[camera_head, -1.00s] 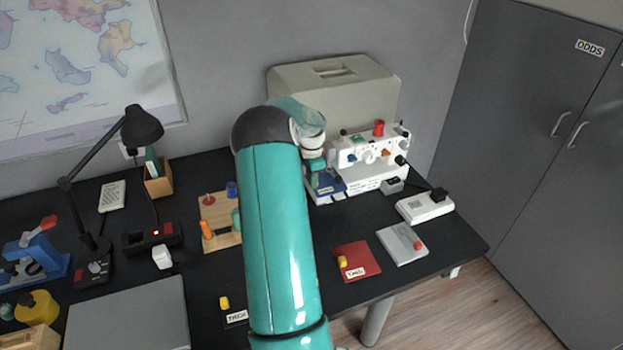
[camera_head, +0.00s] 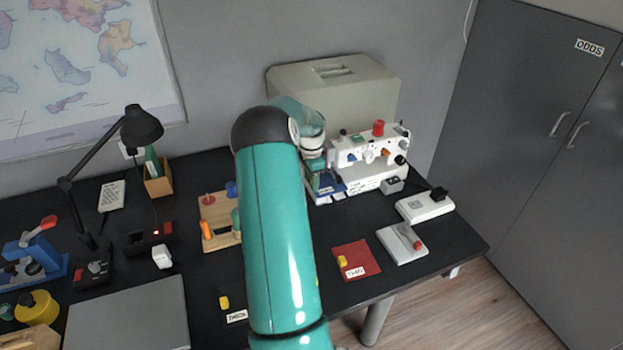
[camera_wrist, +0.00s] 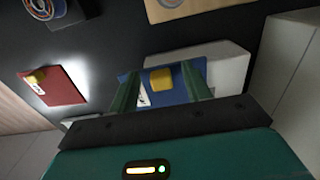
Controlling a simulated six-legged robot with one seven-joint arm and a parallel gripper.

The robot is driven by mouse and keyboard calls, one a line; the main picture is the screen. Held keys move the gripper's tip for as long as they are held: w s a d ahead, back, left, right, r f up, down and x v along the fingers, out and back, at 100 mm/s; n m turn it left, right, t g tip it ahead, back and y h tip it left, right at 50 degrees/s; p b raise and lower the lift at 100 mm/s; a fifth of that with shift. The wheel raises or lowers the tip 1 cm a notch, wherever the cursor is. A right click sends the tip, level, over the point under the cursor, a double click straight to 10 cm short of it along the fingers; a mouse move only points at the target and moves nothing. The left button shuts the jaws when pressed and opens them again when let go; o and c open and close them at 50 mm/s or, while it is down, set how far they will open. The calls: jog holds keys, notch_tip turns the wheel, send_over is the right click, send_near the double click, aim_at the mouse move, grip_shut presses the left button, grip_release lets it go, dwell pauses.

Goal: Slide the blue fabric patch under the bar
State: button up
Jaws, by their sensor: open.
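The blue fabric patch (camera_head: 326,191) lies at the left end of the white sewing machine (camera_head: 375,153). In the wrist view the blue patch (camera_wrist: 184,84) carries a yellow block (camera_wrist: 162,79) and a white label. My gripper (camera_wrist: 160,84) is open, its two green fingers on either side of the yellow block, with a gap showing. In the head view my gripper (camera_head: 318,184) is low over the patch, beside the machine. The bar cannot be made out clearly in either view, and my arm hides part of the area.
A red patch (camera_head: 363,265) and a dark labelled patch (camera_head: 232,304) lie on the black table. A grey plate (camera_head: 395,246) and white box (camera_head: 424,208) are at the right. A wooden board with pegs (camera_head: 214,208) is left of my arm. A beige case (camera_head: 345,85) stands behind the machine.

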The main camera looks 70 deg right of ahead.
notch_tip(320, 180, up, 14)
dwell(0.6)
